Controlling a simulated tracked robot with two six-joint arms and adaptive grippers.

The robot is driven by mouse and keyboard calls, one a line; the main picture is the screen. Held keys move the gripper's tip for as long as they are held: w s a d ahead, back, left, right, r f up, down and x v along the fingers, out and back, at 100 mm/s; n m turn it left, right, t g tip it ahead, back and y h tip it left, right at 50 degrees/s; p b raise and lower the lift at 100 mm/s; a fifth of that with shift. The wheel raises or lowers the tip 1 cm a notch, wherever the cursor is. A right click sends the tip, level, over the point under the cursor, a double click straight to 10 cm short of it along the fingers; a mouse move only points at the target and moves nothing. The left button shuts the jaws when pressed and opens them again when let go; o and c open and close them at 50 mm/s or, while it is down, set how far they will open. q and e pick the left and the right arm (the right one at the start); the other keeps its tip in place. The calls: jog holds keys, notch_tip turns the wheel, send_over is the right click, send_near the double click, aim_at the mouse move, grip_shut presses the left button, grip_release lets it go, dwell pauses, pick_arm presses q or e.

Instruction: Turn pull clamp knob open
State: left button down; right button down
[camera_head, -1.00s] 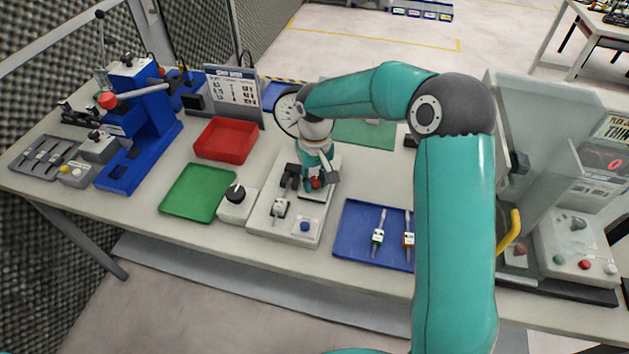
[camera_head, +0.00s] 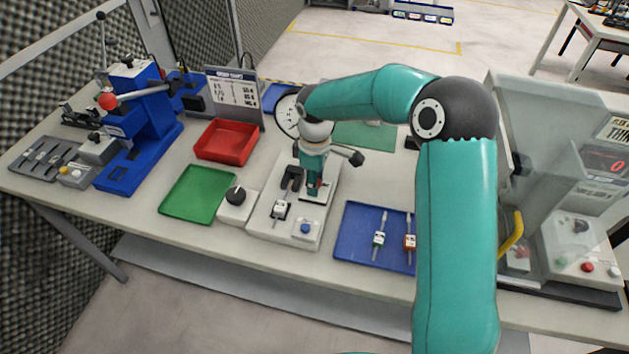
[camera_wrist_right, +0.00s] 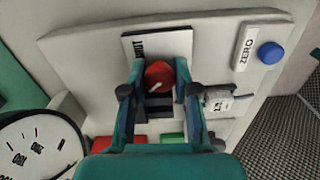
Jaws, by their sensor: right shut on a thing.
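The red clamp knob (camera_wrist_right: 159,74) sits on a light grey fixture (camera_head: 268,222) in the middle of the bench. A white mark shows on the knob in the right wrist view. My right gripper (camera_wrist_right: 157,80) points down over the fixture, its fingers on either side of the knob and shut on it. In the head view the gripper (camera_head: 313,180) covers nearly all of the knob. My left gripper is not in view.
A blue button (camera_head: 305,229) marked ZERO is on the fixture's near side. A round dial gauge (camera_head: 287,115) stands behind.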

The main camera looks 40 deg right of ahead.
jog(key=shift+w+r+n, duration=0.1)
jog(key=shift+n, duration=0.3)
jog(key=c, duration=0.9)
grip_release()
jog(key=shift+o, duration=0.2)
notch_tip(320, 180, up, 12)
